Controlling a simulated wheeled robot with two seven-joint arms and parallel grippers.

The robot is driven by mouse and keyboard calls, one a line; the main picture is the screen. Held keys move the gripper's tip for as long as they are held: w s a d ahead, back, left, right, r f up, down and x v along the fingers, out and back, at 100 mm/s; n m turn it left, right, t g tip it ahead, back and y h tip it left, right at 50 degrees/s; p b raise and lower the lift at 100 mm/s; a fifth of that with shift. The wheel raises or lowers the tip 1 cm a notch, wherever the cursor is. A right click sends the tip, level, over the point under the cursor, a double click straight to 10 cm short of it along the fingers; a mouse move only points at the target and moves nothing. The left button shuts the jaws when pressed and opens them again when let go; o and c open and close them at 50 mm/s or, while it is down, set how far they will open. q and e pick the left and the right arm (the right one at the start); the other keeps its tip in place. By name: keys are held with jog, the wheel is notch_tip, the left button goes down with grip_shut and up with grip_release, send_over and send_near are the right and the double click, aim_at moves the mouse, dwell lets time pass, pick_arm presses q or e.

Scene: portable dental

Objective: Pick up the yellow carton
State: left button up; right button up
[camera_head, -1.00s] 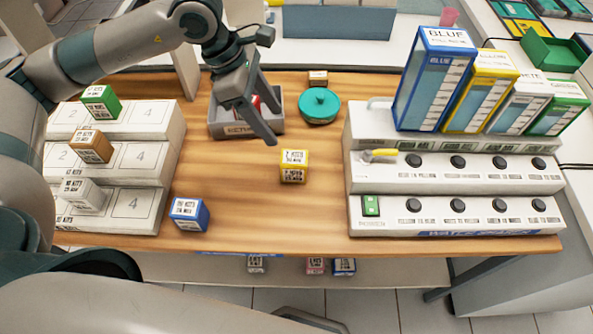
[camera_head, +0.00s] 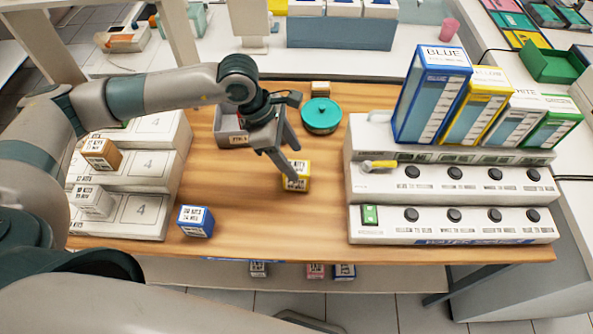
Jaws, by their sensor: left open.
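The yellow carton (camera_head: 297,183) is a small box with a white printed label, standing on the middle of the wooden table. My left gripper (camera_head: 292,164) is open and reaches down from the upper left to the carton. One finger overlaps the carton's left part in the picture, and the other finger is close behind its upper left. I cannot tell whether the fingers touch it. My right gripper is not in view.
A grey bin (camera_head: 231,128) and a teal round container (camera_head: 321,115) stand behind the carton. A blue carton (camera_head: 195,221) stands at front left, near the white stepped rack (camera_head: 153,173). A white button console (camera_head: 450,186) fills the right. Table (camera_head: 270,235) in front is clear.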

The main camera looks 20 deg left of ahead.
aim_at(298, 166)
pick_arm(q)
jog(key=shift+p+x, duration=0.3)
jog(key=shift+x, duration=1.1)
jog(key=shift+d+f+p, duration=0.25)
jog(key=shift+f+p, duration=0.25)
jog(key=shift+p, duration=0.15)
jog(key=x, duration=0.1)
jog(key=p+x, duration=0.1)
jog(key=x, duration=0.1)
jog(key=shift+s+a, duration=0.1)
jog(key=shift+s, duration=0.15)
jog(key=shift+w+f+p, duration=0.1)
jog(key=shift+f+p, duration=0.25)
jog(key=shift+f, duration=0.2)
jog(key=c, duration=1.1)
